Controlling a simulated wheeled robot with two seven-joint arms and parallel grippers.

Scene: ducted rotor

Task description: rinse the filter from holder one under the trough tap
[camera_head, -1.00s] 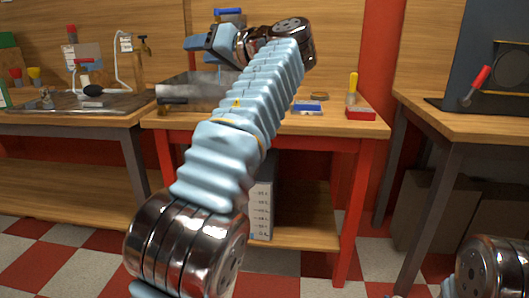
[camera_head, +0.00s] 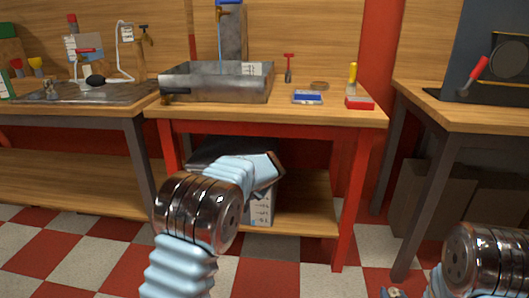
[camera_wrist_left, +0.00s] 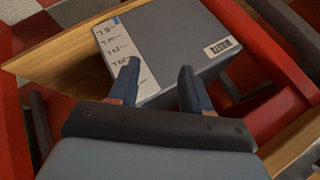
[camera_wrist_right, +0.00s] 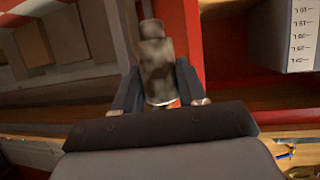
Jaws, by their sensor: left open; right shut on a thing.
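The filter (camera_wrist_right: 157,70), a blotchy grey-brown cylinder, is held between the fingers of my right gripper (camera_wrist_right: 160,95) in the right wrist view. In the head view, only a bit of my right gripper (camera_head: 390,292) shows at the bottom edge, low and well away from the trough. The metal trough (camera_head: 215,88) stands on the middle table under the brass tap (camera_head: 222,13). A thin blue stream (camera_head: 220,45) runs down from the tap into the trough. My left gripper (camera_wrist_left: 159,82) is open and empty, over the box on the lower shelf. I cannot make out holder one.
The shelf box (camera_wrist_left: 175,40) is grey with a white label strip. A blue-and-white tray (camera_head: 307,97), a red block (camera_head: 359,103) with a yellow-handled tool and a red-handled tool (camera_head: 288,68) occupy the middle table's right side. A sink counter (camera_head: 75,100) stands left.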

